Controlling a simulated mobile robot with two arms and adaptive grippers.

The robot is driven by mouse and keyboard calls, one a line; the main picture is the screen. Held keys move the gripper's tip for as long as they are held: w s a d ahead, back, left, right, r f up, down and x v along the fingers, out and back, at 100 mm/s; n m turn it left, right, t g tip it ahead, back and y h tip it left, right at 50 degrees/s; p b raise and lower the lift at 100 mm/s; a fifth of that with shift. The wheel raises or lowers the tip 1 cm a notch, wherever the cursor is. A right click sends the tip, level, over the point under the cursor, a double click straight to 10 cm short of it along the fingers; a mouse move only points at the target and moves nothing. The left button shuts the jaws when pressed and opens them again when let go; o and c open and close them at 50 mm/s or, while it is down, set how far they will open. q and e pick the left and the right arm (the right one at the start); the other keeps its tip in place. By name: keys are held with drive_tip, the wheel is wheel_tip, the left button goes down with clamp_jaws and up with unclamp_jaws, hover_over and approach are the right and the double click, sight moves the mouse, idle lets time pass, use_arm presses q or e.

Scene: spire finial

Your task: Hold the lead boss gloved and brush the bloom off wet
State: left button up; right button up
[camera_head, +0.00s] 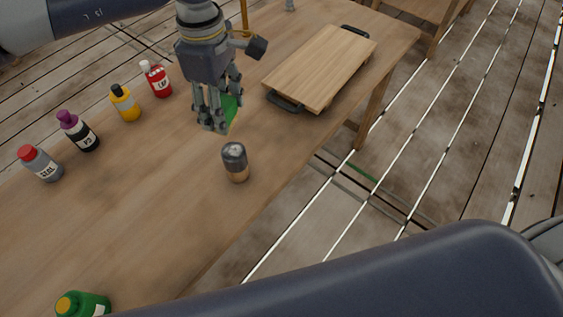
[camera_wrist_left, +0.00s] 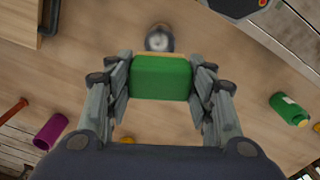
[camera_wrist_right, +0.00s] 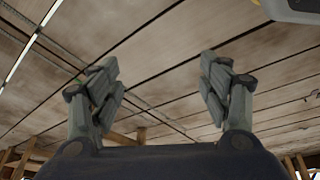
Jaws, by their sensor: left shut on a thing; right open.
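The lead boss, seemingly the dark grey dome-topped piece with a copper-brown base (camera_head: 235,162), stands upright on the wooden table. Its grey top also shows in the left wrist view (camera_wrist_left: 159,40). My left gripper (camera_head: 217,118) is shut on a green block with a tan edge (camera_wrist_left: 161,77), perhaps the brush. It holds this block just behind the boss, apart from it in the head view. In the head view the fingers hide much of the block (camera_head: 230,106). My right gripper (camera_wrist_right: 160,85) is open and empty, with floor planks behind it.
Along the table's left side stand red (camera_head: 156,79), yellow (camera_head: 125,103), purple-capped (camera_head: 78,131) and red-capped grey (camera_head: 40,163) bottles. A green bottle (camera_head: 84,304) is near the front. A wooden board with black handles (camera_head: 322,65) lies at the back right. Tabletop around the boss is clear.

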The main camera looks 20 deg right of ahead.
drive_tip(key=w+d+r+m+t+y, duration=0.1)
drive_tip(key=w+d+r+t, duration=0.1)
drive_tip(key=w+r, duration=0.55)
drive_tip(key=w+d+r+m+t, duration=0.15)
drive_tip(key=w+r, duration=0.35)
drive_tip(key=w, duration=0.5)
drive_tip(key=w+a+r+m+t+y, duration=0.15)
drive_tip(key=w+r, duration=0.25)
drive_tip(key=r, duration=0.4)
drive_tip(key=w+a+r+t+y, duration=0.2)
drive_tip(key=w+r+y, duration=0.15)
drive_tip(key=r, duration=0.55)
drive_tip(key=s+a+r+m+y, duration=0.1)
drive_tip(key=a+r+y, duration=0.15)
drive_tip(key=r, duration=0.45)
drive_tip(key=s+a+r+m+y, duration=0.1)
drive_tip(key=a+r, duration=0.2)
drive_tip(key=r, duration=0.5)
drive_tip(key=n+g+y, duration=0.3)
drive_tip(key=n+y, duration=0.3)
drive_tip(key=n, duration=1.1)
approach(247, 164)
drive_tip(key=w, duration=0.1)
drive_tip(key=n, duration=0.1)
drive_tip(key=shift+y, duration=0.25)
drive_tip(key=x, duration=1.2)
drive_tip(key=shift+s+a+f, duration=0.2)
drive_tip(key=shift+a+f, duration=0.05)
drive_tip(key=shift+f, duration=0.15)
